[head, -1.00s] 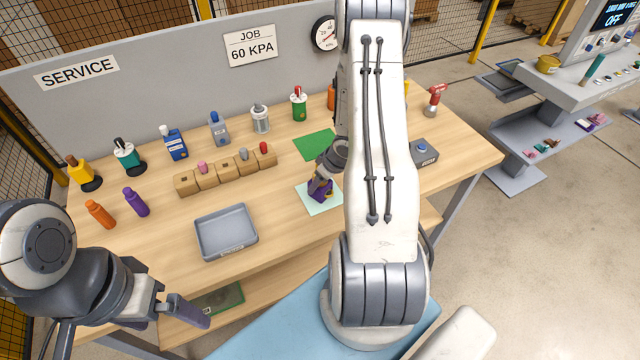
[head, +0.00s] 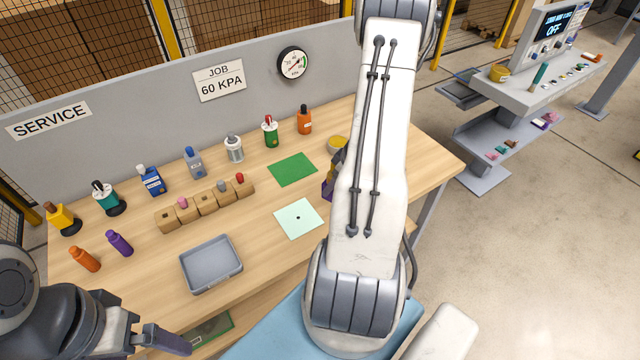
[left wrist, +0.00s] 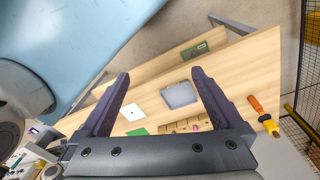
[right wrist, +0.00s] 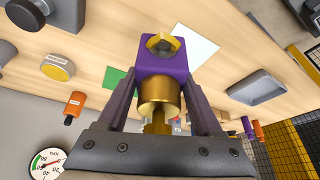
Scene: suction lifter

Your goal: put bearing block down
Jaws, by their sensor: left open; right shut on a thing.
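The bearing block, a purple block (right wrist: 165,63) with a brass cylinder, is between the fingers of my right gripper (right wrist: 160,100) in the right wrist view. In the head view its purple edge (head: 328,188) shows beside my right arm, which hides most of it and that gripper. It appears to be held above the table; the exact height is unclear. My left gripper (head: 160,338) is open and empty near the table's front left edge; its spread fingers show in the left wrist view (left wrist: 158,95).
A pale mint pad (head: 290,211) with a black dot lies bare on the table (head: 260,262), near a green mat (head: 292,169). A grey tray (head: 211,282) is empty. Bottles and a wooden block row (head: 205,204) stand behind. A gauge (head: 293,64) hangs on the panel.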

